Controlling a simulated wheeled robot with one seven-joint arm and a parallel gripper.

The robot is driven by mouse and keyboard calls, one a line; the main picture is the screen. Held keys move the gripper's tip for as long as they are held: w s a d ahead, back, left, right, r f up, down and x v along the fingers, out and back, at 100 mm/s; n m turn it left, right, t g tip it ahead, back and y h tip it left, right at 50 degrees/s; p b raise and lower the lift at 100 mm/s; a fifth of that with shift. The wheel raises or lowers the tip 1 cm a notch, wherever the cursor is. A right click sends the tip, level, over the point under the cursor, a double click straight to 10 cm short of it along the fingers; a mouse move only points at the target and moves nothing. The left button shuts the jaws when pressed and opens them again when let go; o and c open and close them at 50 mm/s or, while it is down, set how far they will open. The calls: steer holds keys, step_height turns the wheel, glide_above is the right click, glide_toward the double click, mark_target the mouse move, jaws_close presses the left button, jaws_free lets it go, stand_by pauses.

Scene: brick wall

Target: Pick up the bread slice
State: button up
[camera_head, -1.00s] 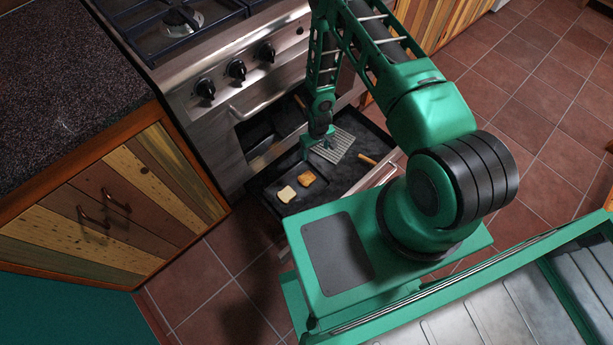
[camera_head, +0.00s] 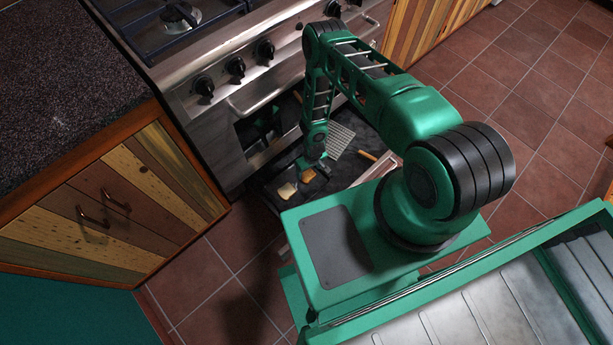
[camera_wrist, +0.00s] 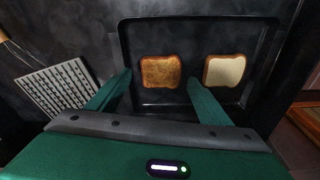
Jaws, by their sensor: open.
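Two bread slices lie flat in a dark tray (camera_wrist: 200,21). The browned slice (camera_wrist: 160,72) is in the middle of the wrist view, and the pale slice (camera_wrist: 224,71) is to its right. In the head view the browned slice (camera_head: 308,175) is partly covered by my gripper, and the pale slice (camera_head: 287,190) is to its lower left. My gripper (camera_wrist: 159,77) is open and empty, pointing toward the browned slice, with one finger on each side of it in the picture. I cannot tell its exact height above the slice.
The tray is in a pulled-out drawer under the stove (camera_head: 237,95). A metal grate (camera_head: 341,138) lies beside the tray, with a wooden handle (camera_head: 366,154) near it. Wooden cabinets (camera_head: 125,210) stand at the left.

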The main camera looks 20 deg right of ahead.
mark_target(307, 174)
steer(key=f, duration=0.3)
steer(key=w+f, duration=0.1)
steer(key=shift+a+f, duration=0.25)
steer(key=shift+f, duration=0.1)
steer(key=c, duration=0.8)
